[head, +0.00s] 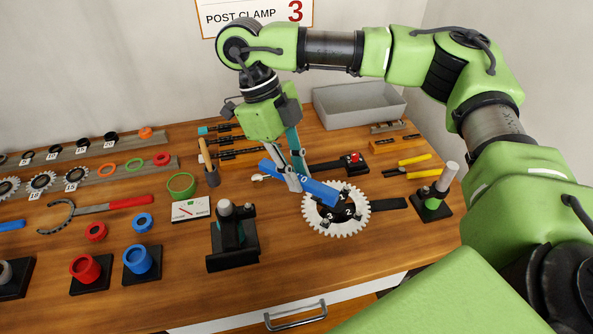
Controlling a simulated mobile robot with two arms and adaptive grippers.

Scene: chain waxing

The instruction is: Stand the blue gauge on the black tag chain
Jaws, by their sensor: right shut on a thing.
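The blue gauge (320,191), a flat bar with white marks, is held by my right gripper (298,178). The fingers are shut across its middle. The gauge slants down to the right, and its right end overlaps the white toothed ring (312,222) in the picture; I cannot tell whether they touch. Several dark chain strips (222,140) with small coloured end tags lie at the back, left of the gripper. I cannot tell which one is the black tag chain. My left gripper is out of view.
A black clamp with a red knob (352,160) lies behind the gauge. A dark stand with a grey knob (232,240) is in front. A grey tray (358,106) stands at the back right.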

